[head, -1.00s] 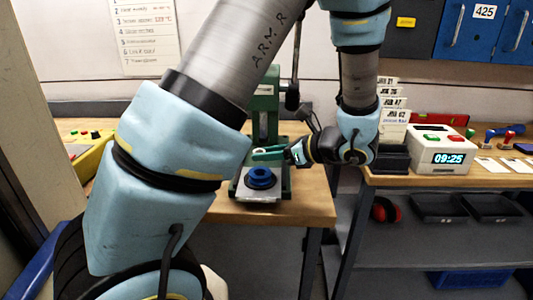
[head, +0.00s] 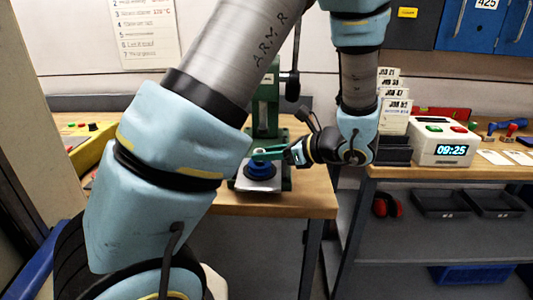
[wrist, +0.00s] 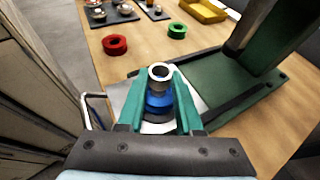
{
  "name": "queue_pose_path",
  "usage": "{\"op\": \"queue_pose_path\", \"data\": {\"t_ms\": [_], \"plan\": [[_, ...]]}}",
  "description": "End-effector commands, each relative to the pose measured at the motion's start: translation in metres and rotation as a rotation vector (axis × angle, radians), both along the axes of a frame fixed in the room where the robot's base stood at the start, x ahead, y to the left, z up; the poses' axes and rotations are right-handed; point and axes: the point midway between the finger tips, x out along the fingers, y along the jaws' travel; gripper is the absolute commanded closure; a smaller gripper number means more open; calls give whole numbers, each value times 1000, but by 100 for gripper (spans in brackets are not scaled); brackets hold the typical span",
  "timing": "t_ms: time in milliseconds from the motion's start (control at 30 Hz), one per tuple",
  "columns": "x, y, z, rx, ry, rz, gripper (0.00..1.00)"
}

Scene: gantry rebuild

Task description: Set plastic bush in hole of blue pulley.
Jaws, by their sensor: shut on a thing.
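The plastic bush (wrist: 160,72) is a small pale ring with a dark bore, upright between my green fingertips. My gripper (wrist: 158,78) is shut on it; the gripper also shows in the head view (head: 264,153). The blue pulley (head: 261,171) lies on a pale plate at the foot of the green press. In the wrist view the pulley (wrist: 158,102) shows between my fingers, just below the bush. The bush is over the pulley's middle. The pulley's hole is hidden, so I cannot tell whether the bush's lower end has entered it.
The green press (wrist: 245,80) stands close beside my gripper. A red ring (wrist: 115,44) and a green ring (wrist: 177,31) lie on the wooden bench, with a yellow tray (wrist: 204,11) farther off. A white clock box (head: 444,145) stands on the right bench.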

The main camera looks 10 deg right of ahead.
Motion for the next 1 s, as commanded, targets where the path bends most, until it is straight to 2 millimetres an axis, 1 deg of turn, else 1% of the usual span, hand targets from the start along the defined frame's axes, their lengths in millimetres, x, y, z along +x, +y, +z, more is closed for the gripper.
{"op": "queue_pose_path", "data": {"t_ms": [400,867,900,1000], "plan": [[0,0,-12,0,0,0,100],[0,0,-15,0,0,0,100],[0,0,-15,0,0,0,63],[0,0,-15,0,0,0,52]]}}
